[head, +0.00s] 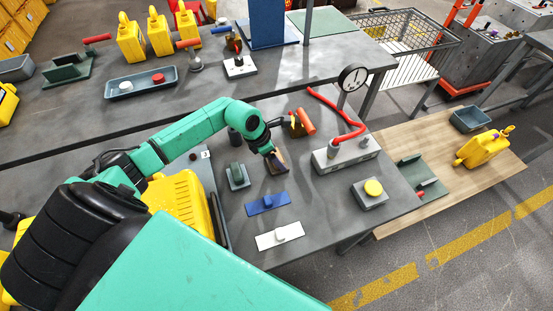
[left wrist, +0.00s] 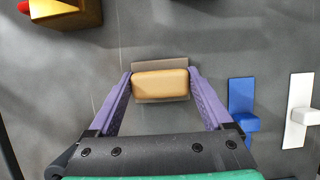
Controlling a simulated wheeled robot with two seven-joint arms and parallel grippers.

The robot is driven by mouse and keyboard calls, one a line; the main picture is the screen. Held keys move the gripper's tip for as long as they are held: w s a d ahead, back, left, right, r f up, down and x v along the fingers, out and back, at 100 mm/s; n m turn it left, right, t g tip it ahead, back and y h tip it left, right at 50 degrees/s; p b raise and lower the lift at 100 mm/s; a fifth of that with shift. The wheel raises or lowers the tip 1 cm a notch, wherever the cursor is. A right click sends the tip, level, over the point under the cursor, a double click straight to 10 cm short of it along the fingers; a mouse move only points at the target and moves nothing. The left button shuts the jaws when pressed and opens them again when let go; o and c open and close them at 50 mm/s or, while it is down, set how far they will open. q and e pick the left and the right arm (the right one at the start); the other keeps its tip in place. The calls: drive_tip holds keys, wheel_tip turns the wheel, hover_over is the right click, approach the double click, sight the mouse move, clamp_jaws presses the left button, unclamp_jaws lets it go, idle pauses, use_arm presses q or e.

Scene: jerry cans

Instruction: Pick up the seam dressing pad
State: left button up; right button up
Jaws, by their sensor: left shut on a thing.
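The pad is a tan block (left wrist: 160,84) on a thin grey-brown plate (left wrist: 160,65), which I take to be the seam dressing pad. In the left wrist view the two purple fingers of my left gripper (left wrist: 160,80) are on either side of the tan block, shut on its ends. In the head view the pad (head: 278,166) is small and partly hidden under my left gripper (head: 274,153). It is at or just above the grey tabletop; I cannot tell whether it touches. My right gripper is not in view.
Blue (head: 268,203), white (head: 280,236) and dark green (head: 237,176) plates with handles are close by. A gauge with a red hose (head: 340,118) and a yellow-button box (head: 370,193) stand to the right. A yellow jerry can (head: 180,203) is at the left.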

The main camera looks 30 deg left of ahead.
sight(277, 155)
use_arm(q)
drive_tip(key=shift+r, duration=0.15)
drive_tip(key=shift+w+r, duration=0.1)
drive_tip(key=shift+r, duration=0.25)
wheel_tip(277, 155, up, 19)
drive_tip(key=b, duration=0.3)
